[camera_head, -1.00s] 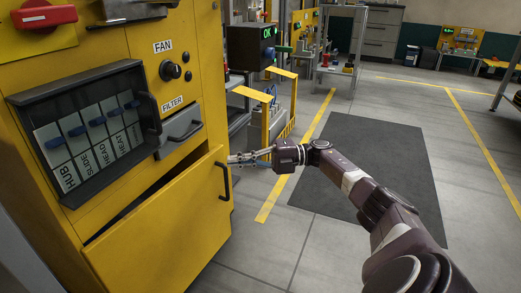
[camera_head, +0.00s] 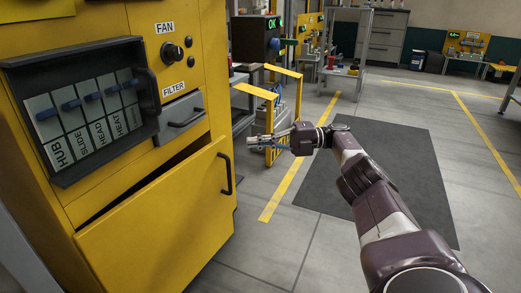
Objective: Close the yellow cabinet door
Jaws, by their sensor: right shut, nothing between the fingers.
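The yellow cabinet (camera_head: 210,60) fills the left side of the head view. A black bar handle (camera_head: 227,173) sits at the door's right edge. My right gripper (camera_head: 250,142) is shut and empty, to the right of the door handle and a little above it, apart from the door. My left gripper is not in view.
A dark box with labelled switches (camera_head: 95,120) and a grey drawer marked FILTER (camera_head: 182,120) stick out above the door. A yellow-framed stand (camera_head: 290,120) is behind my right gripper. A dark floor mat (camera_head: 385,170) lies to the right on open floor.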

